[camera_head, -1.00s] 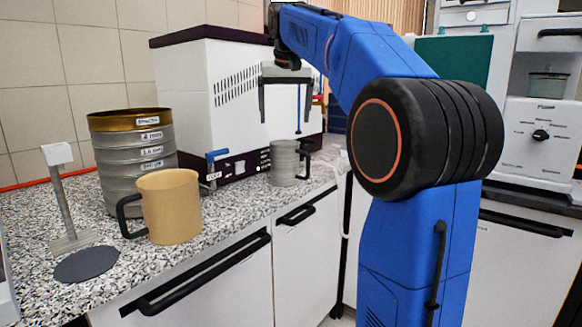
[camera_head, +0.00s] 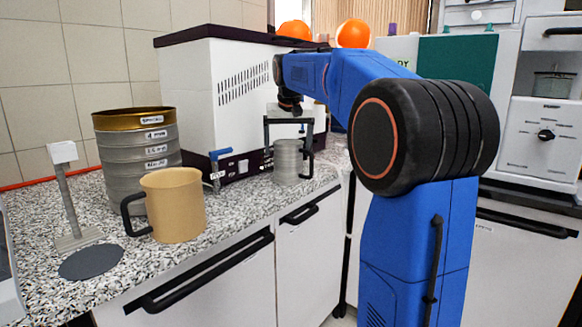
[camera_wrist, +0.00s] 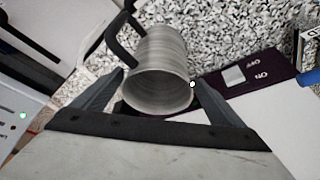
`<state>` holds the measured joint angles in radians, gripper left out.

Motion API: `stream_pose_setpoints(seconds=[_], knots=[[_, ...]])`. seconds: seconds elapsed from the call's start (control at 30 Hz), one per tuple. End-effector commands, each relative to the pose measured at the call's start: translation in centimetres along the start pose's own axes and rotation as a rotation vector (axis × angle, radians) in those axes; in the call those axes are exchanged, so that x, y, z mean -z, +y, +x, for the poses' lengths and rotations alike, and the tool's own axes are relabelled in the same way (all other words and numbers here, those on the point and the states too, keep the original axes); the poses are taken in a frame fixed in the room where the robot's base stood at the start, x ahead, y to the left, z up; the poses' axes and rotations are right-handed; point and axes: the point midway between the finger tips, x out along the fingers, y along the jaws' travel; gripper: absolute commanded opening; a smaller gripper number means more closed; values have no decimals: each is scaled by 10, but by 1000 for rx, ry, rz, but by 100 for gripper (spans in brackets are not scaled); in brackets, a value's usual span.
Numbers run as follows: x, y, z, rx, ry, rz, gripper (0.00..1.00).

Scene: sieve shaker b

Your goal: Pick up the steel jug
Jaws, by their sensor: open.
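The steel jug (camera_head: 287,161) stands upright on the speckled counter, its black handle toward the right in the head view. My gripper (camera_head: 289,146) is just above and around its upper part, with a finger at each side. In the wrist view the jug (camera_wrist: 160,70) shows its round end between the two open fingers of my gripper (camera_wrist: 157,88). The handle (camera_wrist: 124,35) shows at its upper left. I cannot tell whether either finger touches the jug.
A tan mug (camera_head: 176,208) and a sieve stack (camera_head: 125,165) stand to the left on the counter (camera_head: 235,212). A white machine (camera_head: 195,95) with a dark base and a blue lever (camera_head: 220,153) is close behind the jug. A dark disc (camera_head: 91,262) lies at the front left.

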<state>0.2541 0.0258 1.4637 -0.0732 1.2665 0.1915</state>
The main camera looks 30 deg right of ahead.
Motion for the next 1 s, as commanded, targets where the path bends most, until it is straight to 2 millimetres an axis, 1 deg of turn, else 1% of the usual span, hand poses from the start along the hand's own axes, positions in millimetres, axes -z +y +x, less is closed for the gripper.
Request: stream_pose_setpoints(seconds=[0.2,0.3,0.4,0.57,0.6,0.77,0.8,1.0], knots=[[-1,3,30,0,-2,0,92],[-1,3,40,0,-1,0,92],[-1,2,44,0,0,0,92],[-1,2,43,0,1,0,92],[-1,2,43,0,1,0,82],[-1,2,43,0,0,0,44],[-1,2,43,0,0,0,42],[-1,2,43,0,1,0,42]])
